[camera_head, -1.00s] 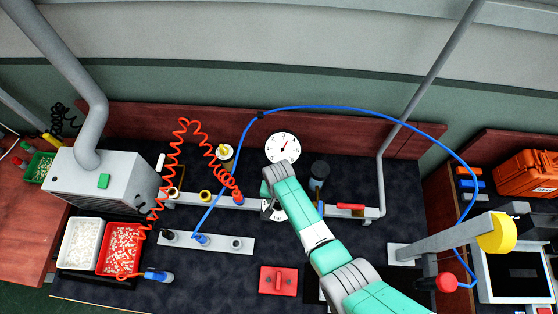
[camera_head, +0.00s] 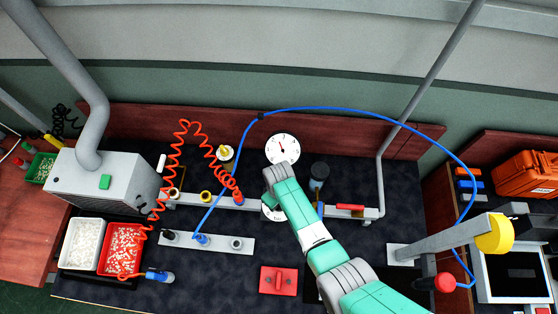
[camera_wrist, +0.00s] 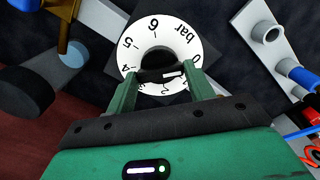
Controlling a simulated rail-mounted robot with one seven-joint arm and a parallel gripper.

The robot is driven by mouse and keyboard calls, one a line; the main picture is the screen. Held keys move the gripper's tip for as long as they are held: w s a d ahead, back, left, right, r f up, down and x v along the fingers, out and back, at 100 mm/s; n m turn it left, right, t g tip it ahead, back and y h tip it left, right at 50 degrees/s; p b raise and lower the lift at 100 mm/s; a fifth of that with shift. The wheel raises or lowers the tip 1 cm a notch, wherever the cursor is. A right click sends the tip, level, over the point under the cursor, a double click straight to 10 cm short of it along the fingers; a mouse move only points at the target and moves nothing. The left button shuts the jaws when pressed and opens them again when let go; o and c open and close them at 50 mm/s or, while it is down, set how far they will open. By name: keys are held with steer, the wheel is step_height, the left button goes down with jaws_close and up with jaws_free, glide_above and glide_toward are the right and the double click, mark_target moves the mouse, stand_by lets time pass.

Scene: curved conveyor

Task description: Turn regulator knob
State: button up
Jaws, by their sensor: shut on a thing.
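The regulator knob (camera_wrist: 158,60) is a dark round knob in the middle of a white dial ring (camera_wrist: 134,38) with black numbers and "bar", seen in the wrist view. A white mark on the knob points to the right, towards the 0. My gripper (camera_wrist: 160,80) is shut on the knob, with one green finger on each side. In the head view my wrist covers the knob, and only part of the white dial (camera_head: 268,213) shows. Behind it, the round white pressure gauge (camera_head: 282,149) has its needle pointing up and slightly left.
A grey pipe with a red-handled valve (camera_head: 345,207) runs to the right of the dial. A dark cylinder (camera_head: 319,172) stands close to my arm. A coiled orange hose (camera_head: 180,150) and a blue hose (camera_head: 330,108) cross the bench. A red block (camera_head: 278,281) lies in front.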

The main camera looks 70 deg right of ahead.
steer(key=shift+n, duration=1.6)
steer(key=o, duration=1)
step_height(320, 180, up, 8)
steer(key=shift+f+p, duration=0.1)
steer(key=shift+p, duration=0.6)
